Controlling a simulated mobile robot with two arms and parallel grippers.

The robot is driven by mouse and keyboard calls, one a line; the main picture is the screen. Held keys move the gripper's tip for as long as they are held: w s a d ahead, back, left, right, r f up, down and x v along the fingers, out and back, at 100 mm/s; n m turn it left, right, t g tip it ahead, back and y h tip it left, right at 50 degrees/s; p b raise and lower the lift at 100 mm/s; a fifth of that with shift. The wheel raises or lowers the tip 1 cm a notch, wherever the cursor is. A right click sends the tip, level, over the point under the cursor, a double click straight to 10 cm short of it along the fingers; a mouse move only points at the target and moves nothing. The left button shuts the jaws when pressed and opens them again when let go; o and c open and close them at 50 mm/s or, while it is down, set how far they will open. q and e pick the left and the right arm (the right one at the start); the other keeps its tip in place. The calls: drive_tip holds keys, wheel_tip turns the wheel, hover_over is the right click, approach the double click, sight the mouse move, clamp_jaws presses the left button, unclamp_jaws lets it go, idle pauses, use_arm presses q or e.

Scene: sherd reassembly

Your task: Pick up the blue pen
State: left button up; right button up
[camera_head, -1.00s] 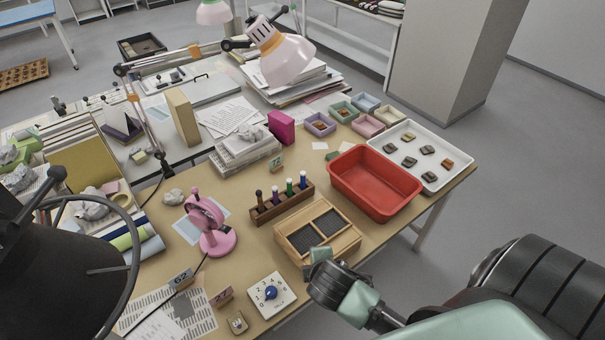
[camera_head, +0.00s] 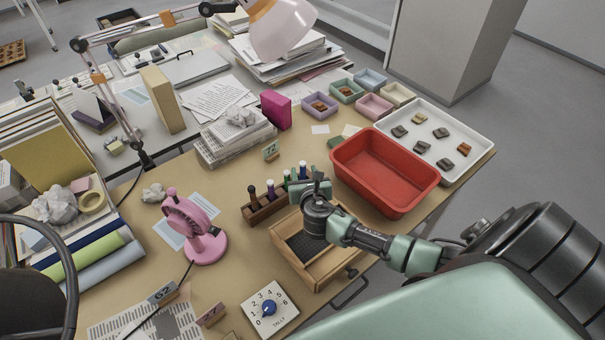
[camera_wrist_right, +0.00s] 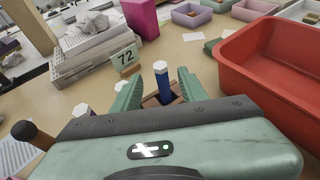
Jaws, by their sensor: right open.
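The blue pen (camera_head: 303,167) stands upright at the right end of a wooden pen rack (camera_head: 262,214). Its white-tipped blue body (camera_wrist_right: 162,86) shows between my right gripper's fingers in the right wrist view. My right gripper (camera_head: 308,186) is open over that end of the rack, with a green finger (camera_wrist_right: 128,97) on one side of the pen and another finger (camera_wrist_right: 187,86) on the other. I cannot tell whether either finger touches it. Other pens stand to the left, including a green-bodied pen (camera_head: 286,178) and a dark brown one (camera_head: 252,191). My left gripper is not in view.
A red tub (camera_head: 424,194) stands close to the right of my gripper. A wooden box with dark inserts (camera_head: 290,262) lies below my wrist. A number 72 card (camera_wrist_right: 125,57) stands behind the rack. A pink fan (camera_head: 207,247) is at left, a white tray (camera_head: 482,143) at far right.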

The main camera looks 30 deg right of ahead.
sight(304, 166)
drive_tip(key=x, duration=0.3)
drive_tip(key=shift+w+d, duration=0.2)
drive_tip(key=shift+d, duration=0.05)
drive_tip(key=shift+w+d+f, duration=0.25)
drive_tip(key=shift+w+f, duration=0.05)
drive_tip(key=shift+w, duration=0.35)
drive_tip(key=shift+c, duration=0.3)
clamp_jaws()
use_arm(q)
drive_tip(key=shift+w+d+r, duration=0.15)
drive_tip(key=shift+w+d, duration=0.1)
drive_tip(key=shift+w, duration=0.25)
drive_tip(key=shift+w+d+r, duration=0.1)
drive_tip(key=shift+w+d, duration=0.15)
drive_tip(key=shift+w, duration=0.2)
use_arm(e)
drive_tip(key=shift+r, duration=0.1)
